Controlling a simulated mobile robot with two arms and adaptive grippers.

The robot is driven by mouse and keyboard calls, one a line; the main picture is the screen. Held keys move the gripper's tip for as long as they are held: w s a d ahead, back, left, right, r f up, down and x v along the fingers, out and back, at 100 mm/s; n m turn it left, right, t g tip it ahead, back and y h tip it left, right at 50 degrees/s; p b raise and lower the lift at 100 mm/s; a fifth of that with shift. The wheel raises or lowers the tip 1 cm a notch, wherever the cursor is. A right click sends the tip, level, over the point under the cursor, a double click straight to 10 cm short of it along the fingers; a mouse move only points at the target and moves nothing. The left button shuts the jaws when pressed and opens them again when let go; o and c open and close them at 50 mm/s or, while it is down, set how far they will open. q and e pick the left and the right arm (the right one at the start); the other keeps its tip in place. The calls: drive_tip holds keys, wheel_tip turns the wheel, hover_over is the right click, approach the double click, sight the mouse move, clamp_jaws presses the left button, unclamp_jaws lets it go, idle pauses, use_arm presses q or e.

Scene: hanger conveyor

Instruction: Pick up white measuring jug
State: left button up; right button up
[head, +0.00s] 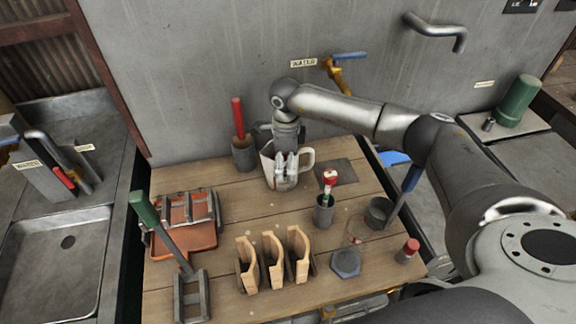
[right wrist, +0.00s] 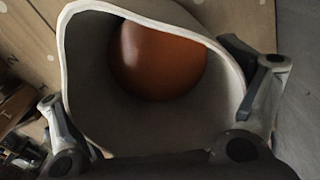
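The white measuring jug (head: 268,163) stands on the back of the wooden table, its handle on the right. My right gripper (head: 285,168) reaches down over it from above and partly hides its front. In the right wrist view I look into the jug (right wrist: 76,60), which has a round orange patch showing inside. The fingers of my right gripper (right wrist: 158,92) are spread wide, one on each side of the jug. I cannot tell whether they touch its walls. My left gripper is in no view.
A grey cup with a red-handled tool (head: 238,115) stands just left of the jug. A dark flat plate (head: 338,172) lies to its right. In front are another tool cup (head: 324,212), wooden pieces (head: 272,262) and an orange tray (head: 186,236). The wall is close behind.

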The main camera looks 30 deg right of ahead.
drive_tip(key=shift+s, duration=0.15)
drive_tip(key=c, duration=0.9)
